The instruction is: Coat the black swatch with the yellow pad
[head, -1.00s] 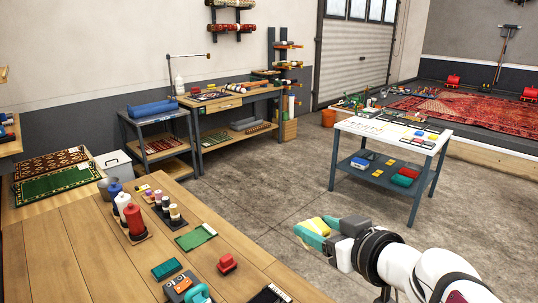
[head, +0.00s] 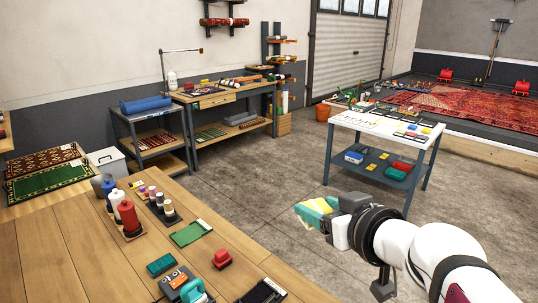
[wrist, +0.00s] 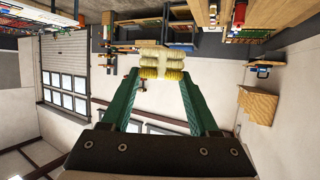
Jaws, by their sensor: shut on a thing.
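My gripper (head: 312,212) is shut on the yellow pad (head: 321,206), held in the air above the floor, between the wooden bench and the white-topped table. In the wrist view the pad (wrist: 162,64) sits between the tips of the teal fingers, clear of any surface. Small dark flat pieces (head: 407,134) lie on the white-topped table beside coloured ones. They are too small to tell which, if any, is the black swatch. A black tray-like item (head: 264,291) is partly cut off at the wooden bench's front edge.
The wooden bench (head: 75,240) holds bottles (head: 127,216), a green card (head: 190,233), a teal block (head: 161,264) and a red block (head: 221,259). The white-topped table (head: 350,121) has a lower shelf with red and blue items. Concrete floor between them is clear.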

